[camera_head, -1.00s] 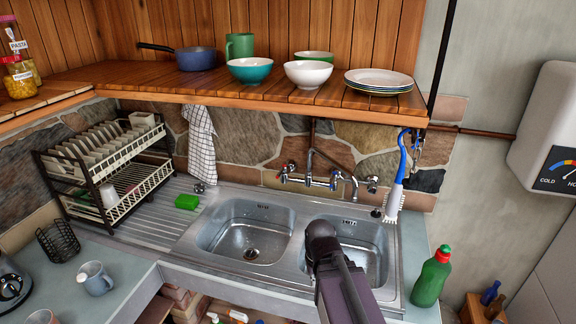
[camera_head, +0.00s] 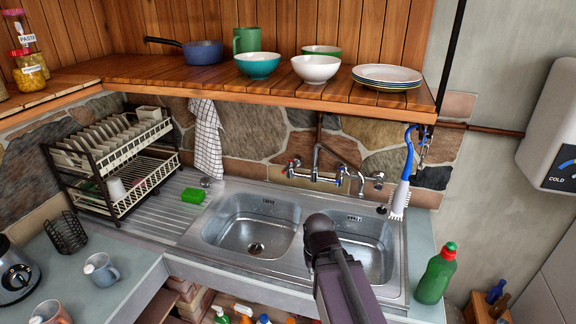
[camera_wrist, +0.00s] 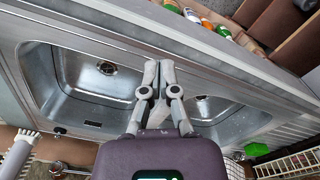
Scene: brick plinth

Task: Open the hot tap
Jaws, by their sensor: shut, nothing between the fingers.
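The tap (camera_head: 315,174) is a chrome wall-mounted fitting above the back of the sink. Its red-marked hot handle (camera_head: 291,166) is on the left, and a blue-marked handle (camera_head: 341,174) is on the right. My gripper (camera_wrist: 158,66) is shut and empty in the wrist view, its tips over the sink near the divider between the basins. In the head view my arm covers part of the right basin in front of the tap, and the fingers are hidden. The gripper is apart from the hot handle. I cannot clearly make out the hot handle in the wrist view.
A wooden shelf (camera_head: 250,90) with bowls and plates overhangs the tap. A blue-and-white brush (camera_head: 403,185) hangs to the tap's right. A green bottle (camera_head: 436,275) stands right of the sink (camera_head: 190,238). A dish rack (camera_head: 112,170) and green sponge (camera_head: 193,195) are left.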

